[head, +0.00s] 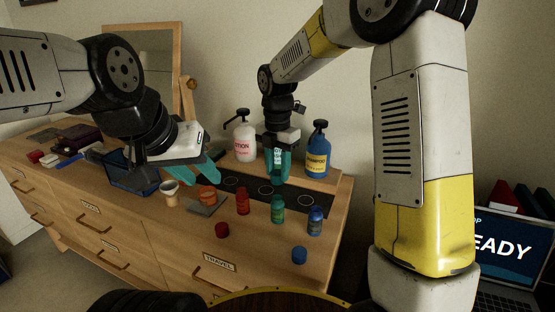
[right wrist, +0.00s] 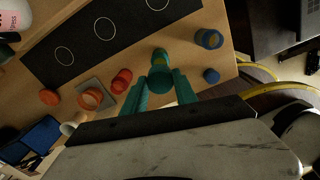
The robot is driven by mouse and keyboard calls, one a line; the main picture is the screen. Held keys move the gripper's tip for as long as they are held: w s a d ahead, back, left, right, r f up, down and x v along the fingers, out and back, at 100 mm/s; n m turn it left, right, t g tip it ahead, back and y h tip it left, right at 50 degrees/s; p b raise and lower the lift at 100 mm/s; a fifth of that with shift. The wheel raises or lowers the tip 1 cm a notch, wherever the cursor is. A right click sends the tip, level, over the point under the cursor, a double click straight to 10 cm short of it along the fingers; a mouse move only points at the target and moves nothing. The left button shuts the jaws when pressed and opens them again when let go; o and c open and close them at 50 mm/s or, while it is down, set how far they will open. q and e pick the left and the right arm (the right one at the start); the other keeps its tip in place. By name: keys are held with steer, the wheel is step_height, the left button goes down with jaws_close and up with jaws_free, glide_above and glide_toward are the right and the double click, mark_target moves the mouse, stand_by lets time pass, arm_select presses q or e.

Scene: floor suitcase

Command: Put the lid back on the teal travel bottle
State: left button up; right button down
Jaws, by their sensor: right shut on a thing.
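The teal travel bottle (head: 278,209) stands upright on the dresser top, between a red and a blue bottle. My right gripper (head: 278,178) points down above and slightly behind it. In the right wrist view its fingers are shut on a round teal lid (right wrist: 160,83). The bottle (right wrist: 160,57) shows just beyond the lid there, partly covered by it. The lid is apart from the bottle in the head view, as far as I can tell; the fingers hide it. My left gripper (head: 214,180) hangs empty above the orange jar, its two fingers spread apart.
The red bottle (head: 242,201) and blue bottle (head: 316,221) flank the teal one. A red cap (head: 222,230) and blue cap (head: 299,256) lie in front. An orange jar (head: 208,195), a cup (head: 169,193), a lotion bottle (head: 244,143) and a shampoo bottle (head: 318,155) stand nearby.

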steer(key=shift+f, duration=2.65)
steer(key=shift+f, duration=0.15)
stand_by(0.4)
steer(key=shift+c, duration=2.1)
jaws_free()
steer(key=shift+r, duration=3.5)
jaws_close()
